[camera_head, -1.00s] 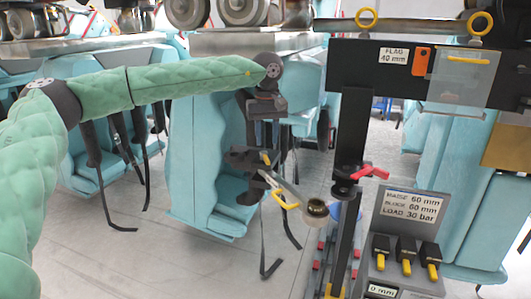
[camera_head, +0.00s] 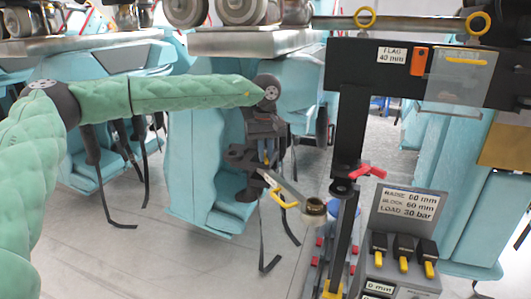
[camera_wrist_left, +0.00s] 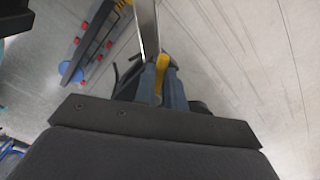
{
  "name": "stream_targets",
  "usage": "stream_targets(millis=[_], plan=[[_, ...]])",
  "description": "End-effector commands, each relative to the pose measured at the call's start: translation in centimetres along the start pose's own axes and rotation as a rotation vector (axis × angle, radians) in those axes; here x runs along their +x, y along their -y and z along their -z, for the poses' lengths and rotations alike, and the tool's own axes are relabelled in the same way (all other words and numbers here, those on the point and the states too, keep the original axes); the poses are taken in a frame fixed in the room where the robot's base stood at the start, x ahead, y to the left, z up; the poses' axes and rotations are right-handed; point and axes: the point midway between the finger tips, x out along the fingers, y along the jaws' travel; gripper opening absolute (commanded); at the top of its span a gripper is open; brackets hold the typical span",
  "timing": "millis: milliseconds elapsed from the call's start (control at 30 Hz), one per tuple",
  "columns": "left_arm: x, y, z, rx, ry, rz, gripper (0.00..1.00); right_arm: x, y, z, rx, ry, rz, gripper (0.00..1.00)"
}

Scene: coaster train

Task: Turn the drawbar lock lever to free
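My left gripper (camera_head: 264,158) points down over the inner end of a grey metal drawbar (camera_head: 287,188), in front of a light blue car. In the left wrist view, the two grey-blue fingers (camera_wrist_left: 161,88) stand close on both sides of a yellow lever (camera_wrist_left: 159,76) and appear shut on it. In the head view the fingers hide most of this lever. The drawbar carries a yellow loop handle (camera_head: 285,199) and ends in a round brass-coloured eye (camera_head: 313,207). It also shows in the left wrist view (camera_wrist_left: 147,28). My right gripper is out of view.
A black post (camera_head: 347,130) with a red lever (camera_head: 371,171) stands right of the drawbar eye. A grey console (camera_head: 412,208) with several yellow-tipped levers is further right. Black straps hang from the blue seats. The floor at the lower left is clear.

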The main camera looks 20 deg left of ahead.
Motion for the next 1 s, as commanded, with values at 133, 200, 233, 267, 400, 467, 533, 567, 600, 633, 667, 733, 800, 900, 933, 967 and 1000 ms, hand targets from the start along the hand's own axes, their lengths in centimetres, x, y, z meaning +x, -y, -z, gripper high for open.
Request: stream_targets(millis=[133,200,233,267,400,467,533,567,600,633,667,733,800,900,933,967,1000], plan=[[0.0,0.0,0.0,-0.002,0.000,0.000,0.00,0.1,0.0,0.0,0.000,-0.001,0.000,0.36],[0.1,0.0,0.0,-0.008,0.000,0.000,0.00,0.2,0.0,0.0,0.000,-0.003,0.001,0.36],[0.1,-0.1,0.0,-0.013,0.000,0.000,0.00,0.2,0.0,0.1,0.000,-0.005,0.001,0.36],[0.1,-0.1,0.0,-0.019,0.001,0.000,0.00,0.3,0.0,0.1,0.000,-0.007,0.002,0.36],[0.3,-0.3,0.0,-0.071,0.002,0.000,0.00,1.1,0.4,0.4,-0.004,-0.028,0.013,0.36],[0.4,-0.5,0.0,-0.104,0.001,0.000,0.00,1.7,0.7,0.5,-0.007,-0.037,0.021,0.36],[0.4,-0.7,0.0,-0.149,0.001,0.000,0.00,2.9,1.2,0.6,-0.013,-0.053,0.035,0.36],[0.4,-0.8,0.0,-0.172,0.001,-0.001,0.00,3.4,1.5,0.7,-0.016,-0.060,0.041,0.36],[0.5,-0.9,0.1,-0.202,0.002,-0.001,0.00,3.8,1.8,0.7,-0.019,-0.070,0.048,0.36],[0.5,-1.0,0.1,-0.227,0.002,0.000,0.00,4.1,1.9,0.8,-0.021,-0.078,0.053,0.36],[0.5,-1.1,0.1,-0.251,0.002,0.000,0.00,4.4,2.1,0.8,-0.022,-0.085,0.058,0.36],[0.4,-1.4,0.2,-0.308,0.002,0.000,0.00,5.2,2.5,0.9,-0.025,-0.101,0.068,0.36],[0.4,-1.6,0.3,-0.364,0.001,-0.001,0.00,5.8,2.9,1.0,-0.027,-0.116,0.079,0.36],[0.3,-1.9,0.4,-0.440,0.001,0.000,0.00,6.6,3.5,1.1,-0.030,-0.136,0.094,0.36],[0.3,-2.0,0.4,-0.461,0.002,0.000,0.00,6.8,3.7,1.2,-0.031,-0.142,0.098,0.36],[0.3,-2.1,0.5,-0.482,0.002,-0.001,0.00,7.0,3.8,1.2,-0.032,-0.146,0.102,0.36],[0.3,-2.2,0.5,-0.508,0.002,0.000,0.00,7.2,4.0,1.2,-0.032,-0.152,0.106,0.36]])
